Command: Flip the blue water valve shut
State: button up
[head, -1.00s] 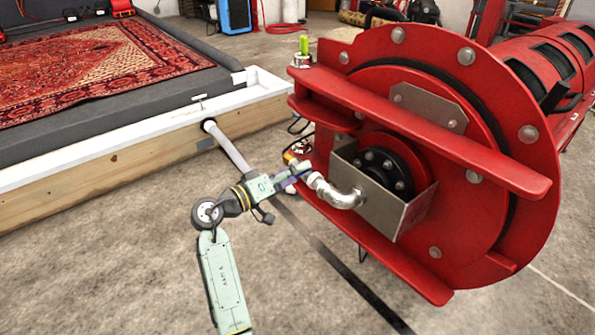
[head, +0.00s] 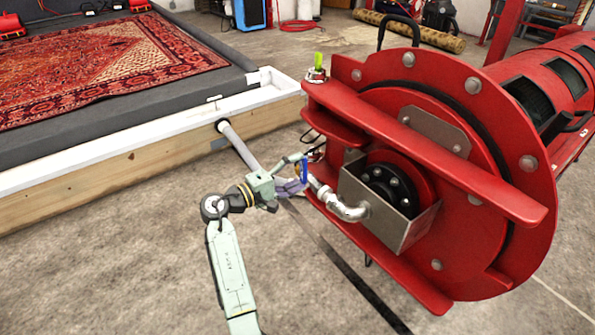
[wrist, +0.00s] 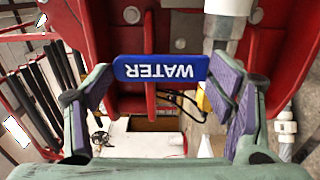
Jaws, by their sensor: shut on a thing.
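The blue water valve handle (wrist: 160,69), lettered "WATER", lies level across the wrist view, its lettering upside down there. In the head view the blue handle (head: 304,170) shows as a short upright strip beside the silver pipe elbow (head: 345,207). My gripper (head: 294,176) is at the handle, left of the red drum machine. In the wrist view its purple-padded fingers (wrist: 163,85) stand on either side of the handle, shut on it. The valve body is mostly hidden behind my gripper and the handle.
The red drum machine (head: 470,160) fills the right side, close to my gripper. A grey pipe (head: 238,145) runs to the white-rimmed wash pit (head: 130,140) holding a red rug (head: 100,75). The concrete floor in front is clear.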

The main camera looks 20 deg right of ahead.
jog(key=shift+w, duration=0.1)
dwell(0.4)
jog(key=o, duration=1.7)
jog(key=v, duration=1.2)
jog(key=shift+r, duration=0.1)
